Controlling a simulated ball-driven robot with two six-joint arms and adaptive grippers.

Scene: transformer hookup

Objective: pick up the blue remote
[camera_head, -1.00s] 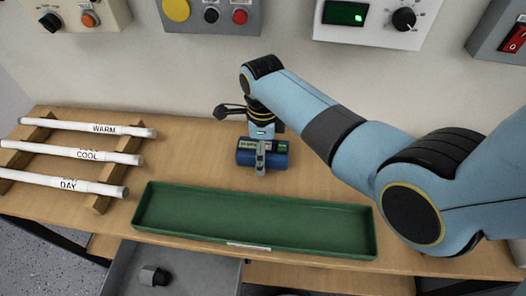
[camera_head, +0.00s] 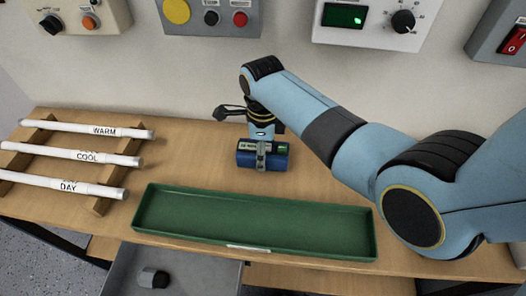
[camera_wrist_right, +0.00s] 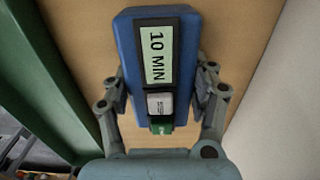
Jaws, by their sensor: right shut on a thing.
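The blue remote (camera_head: 245,158) is on the wooden table behind the green tray, under my right gripper (camera_head: 262,150). In the right wrist view the blue remote (camera_wrist_right: 127,50) has a pale label reading "10 MIN" and a small green part at its near end. My right gripper (camera_wrist_right: 160,100) is shut on it, with one finger against each long side. Whether the remote touches the table or is slightly above it, I cannot tell. My left gripper is not in view.
A long green tray (camera_head: 255,246) lies along the table's front edge. A wooden rack (camera_head: 106,196) with white tubes marked WARM, COOL and DAY stands at the left. Control boxes hang on the wall. An open grey drawer (camera_head: 205,272) sits below the table, with a dark knob-like part inside.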

